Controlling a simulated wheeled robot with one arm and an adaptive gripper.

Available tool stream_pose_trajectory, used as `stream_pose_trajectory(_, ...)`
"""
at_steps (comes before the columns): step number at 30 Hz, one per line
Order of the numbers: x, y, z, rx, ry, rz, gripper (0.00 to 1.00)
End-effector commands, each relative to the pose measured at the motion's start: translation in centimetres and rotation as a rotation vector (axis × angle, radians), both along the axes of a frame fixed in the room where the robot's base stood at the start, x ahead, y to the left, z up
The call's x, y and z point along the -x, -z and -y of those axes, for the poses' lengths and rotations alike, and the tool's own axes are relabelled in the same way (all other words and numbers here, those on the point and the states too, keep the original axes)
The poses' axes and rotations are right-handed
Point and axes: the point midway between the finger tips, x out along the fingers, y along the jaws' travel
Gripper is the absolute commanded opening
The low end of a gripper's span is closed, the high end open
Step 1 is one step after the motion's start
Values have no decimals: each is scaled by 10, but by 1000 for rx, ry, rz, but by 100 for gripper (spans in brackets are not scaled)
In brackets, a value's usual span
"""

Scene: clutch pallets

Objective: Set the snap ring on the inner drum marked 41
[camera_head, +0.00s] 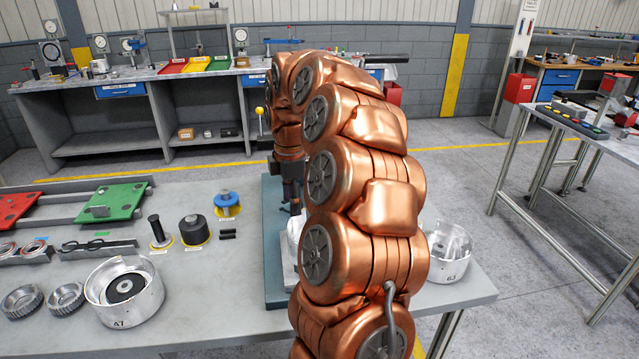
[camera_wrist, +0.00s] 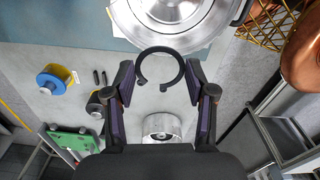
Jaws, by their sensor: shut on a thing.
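My gripper (camera_wrist: 160,85) is shut on the snap ring (camera_wrist: 160,50), a thin dark ring with a gap toward the gripper, held between the fingertips. In the wrist view, the ring's far edge overlaps the near rim of a large silver drum (camera_wrist: 185,22); I cannot tell the height between them. In the head view, a drum (camera_head: 293,240) on a teal plate (camera_head: 273,205) is mostly hidden behind my copper arm. No number 41 is readable. A drum marked 47 (camera_head: 125,295) stands left and one marked 63 (camera_head: 447,255) right.
On the grey table (camera_head: 215,290) are a blue spool (camera_head: 227,202), a black cylinder (camera_head: 194,230), a green pallet (camera_head: 110,203), a red pallet (camera_head: 15,207) and toothed rings (camera_head: 66,298). A yellow wire basket (camera_wrist: 265,25) is near the drum in the wrist view.

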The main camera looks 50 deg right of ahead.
Motion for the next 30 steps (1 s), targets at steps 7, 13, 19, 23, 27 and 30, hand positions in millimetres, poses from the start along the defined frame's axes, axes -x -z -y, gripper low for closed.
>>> stream_pose_trajectory(7, 36, -19, 37, 5, -175, -2, 42)
stream_pose_trajectory(13, 45, -21, 46, 6, -227, -2, 42)
stream_pose_trajectory(19, 45, -14, 46, 6, -230, -2, 42)
stream_pose_trajectory(23, 44, -6, 46, 7, -230, -1, 42)
stream_pose_trajectory(27, 44, 4, 46, 7, -229, -1, 42)
stream_pose_trajectory(30, 45, 13, 45, 6, -229, -3, 42)
